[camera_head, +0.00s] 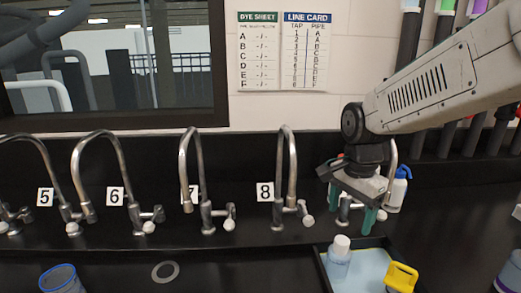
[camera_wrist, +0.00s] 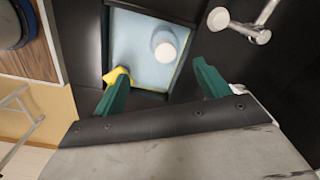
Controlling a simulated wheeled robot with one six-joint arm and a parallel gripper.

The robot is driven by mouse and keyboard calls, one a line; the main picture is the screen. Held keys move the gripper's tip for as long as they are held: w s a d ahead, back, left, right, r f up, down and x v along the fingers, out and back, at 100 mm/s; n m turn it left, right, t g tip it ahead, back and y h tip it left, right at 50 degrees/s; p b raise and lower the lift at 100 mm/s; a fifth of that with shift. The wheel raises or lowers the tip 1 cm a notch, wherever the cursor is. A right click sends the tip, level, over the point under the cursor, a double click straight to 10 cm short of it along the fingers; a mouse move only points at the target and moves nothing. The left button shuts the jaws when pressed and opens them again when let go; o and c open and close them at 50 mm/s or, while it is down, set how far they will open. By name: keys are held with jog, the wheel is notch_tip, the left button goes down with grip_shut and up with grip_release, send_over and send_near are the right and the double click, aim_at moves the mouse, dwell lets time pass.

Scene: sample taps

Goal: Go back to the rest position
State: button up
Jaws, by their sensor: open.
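My gripper (camera_head: 352,208) hangs from the arm at the right of the head view, fingers pointing down, above the bench and near a tap beside number 8. Its green fingers stand apart with nothing between them. In the wrist view my gripper (camera_wrist: 160,82) also shows open and empty, with the tray beyond the fingers. The arm reaches in from the upper right of the head view.
A tray (camera_wrist: 140,60) with a light blue floor holds a white-capped bottle (camera_head: 339,258) and a yellow object (camera_head: 401,277). Numbered taps (camera_head: 200,180) line the back. A blue-rimmed cup (camera_head: 62,279) stands front left; a spray bottle (camera_head: 397,190) is behind my gripper.

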jog(key=s+d+r+n, duration=0.1)
jog(key=s+r+n, duration=0.1)
jog(key=s+n, duration=0.4)
jog(key=s+d+r+n+t, duration=0.1)
jog(key=s+n, duration=0.4)
jog(key=s, duration=0.9)
jog(key=shift+d+r+n, duration=0.4)
jog(key=shift+d+r, duration=0.05)
jog(key=shift+r, duration=0.15)
